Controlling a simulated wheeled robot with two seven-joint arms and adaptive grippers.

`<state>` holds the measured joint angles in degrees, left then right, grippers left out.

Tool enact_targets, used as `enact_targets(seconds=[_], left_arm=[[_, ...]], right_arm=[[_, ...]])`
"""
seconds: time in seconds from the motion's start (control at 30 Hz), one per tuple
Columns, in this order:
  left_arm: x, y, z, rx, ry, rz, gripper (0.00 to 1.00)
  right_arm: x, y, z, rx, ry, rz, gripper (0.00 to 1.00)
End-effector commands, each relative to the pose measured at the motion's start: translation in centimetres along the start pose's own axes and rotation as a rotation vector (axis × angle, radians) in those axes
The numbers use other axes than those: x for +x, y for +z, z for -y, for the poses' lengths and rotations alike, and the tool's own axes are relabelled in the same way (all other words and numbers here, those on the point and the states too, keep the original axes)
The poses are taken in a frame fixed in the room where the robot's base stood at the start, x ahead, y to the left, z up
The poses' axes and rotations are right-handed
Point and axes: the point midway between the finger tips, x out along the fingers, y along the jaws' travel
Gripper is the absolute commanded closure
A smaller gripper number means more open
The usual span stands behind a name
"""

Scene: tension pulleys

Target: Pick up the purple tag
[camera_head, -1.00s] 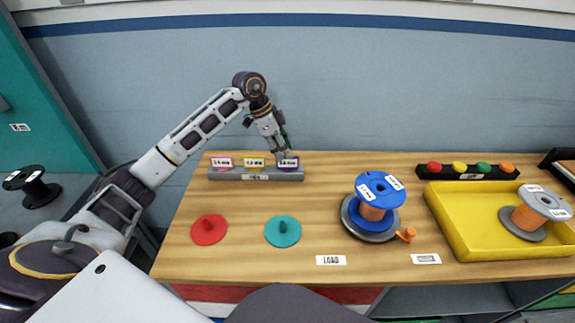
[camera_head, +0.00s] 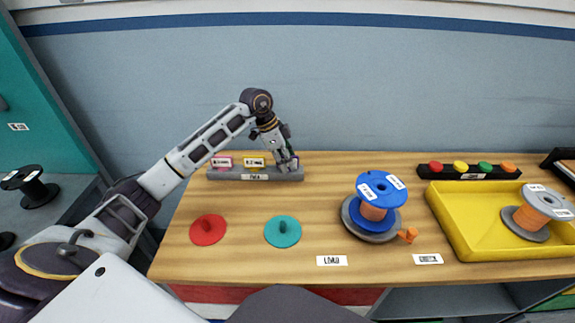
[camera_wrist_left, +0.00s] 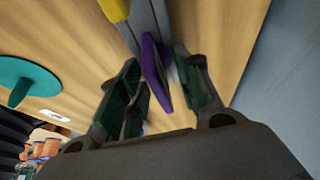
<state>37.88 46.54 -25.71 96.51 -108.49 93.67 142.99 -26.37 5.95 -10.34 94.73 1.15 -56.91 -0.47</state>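The purple tag (camera_wrist_left: 155,72) stands in the grey rack (camera_head: 224,174) at its right end. In the left wrist view it lies between the two fingers of my left gripper (camera_wrist_left: 164,82), with a gap visible beside it. The fingers look apart, not closed on it. In the head view my left gripper (camera_head: 287,165) is down at the rack's right end and hides most of the purple tag. A pink tag (camera_head: 221,162) and a yellow tag (camera_head: 254,163) stand to its left in the same rack. My right gripper is not in view.
A red disc (camera_head: 208,230) and a teal disc (camera_head: 283,232) lie in front of the rack. A blue spool (camera_head: 381,188) stands to the right. A yellow tray (camera_head: 464,240) holds a grey spool (camera_head: 533,212). A dark strip with coloured knobs (camera_head: 468,172) is behind the tray.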

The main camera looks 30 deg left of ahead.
Motion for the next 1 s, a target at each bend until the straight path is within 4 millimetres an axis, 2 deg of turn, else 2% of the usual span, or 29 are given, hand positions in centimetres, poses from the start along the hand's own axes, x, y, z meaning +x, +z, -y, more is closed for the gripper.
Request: enact_targets(seconds=[0.5,0.77,1.0], left_arm=[[0.2,0.0,0.0,0.0,0.0,0.0,0.66],[0.2,0.0,0.0,0.0,0.0,0.001,0.99],[0.2,0.0,0.0,0.0,0.0,0.001,1.0]], right_arm=[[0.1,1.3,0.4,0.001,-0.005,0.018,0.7],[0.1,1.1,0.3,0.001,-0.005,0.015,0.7],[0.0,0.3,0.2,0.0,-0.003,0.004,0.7]])
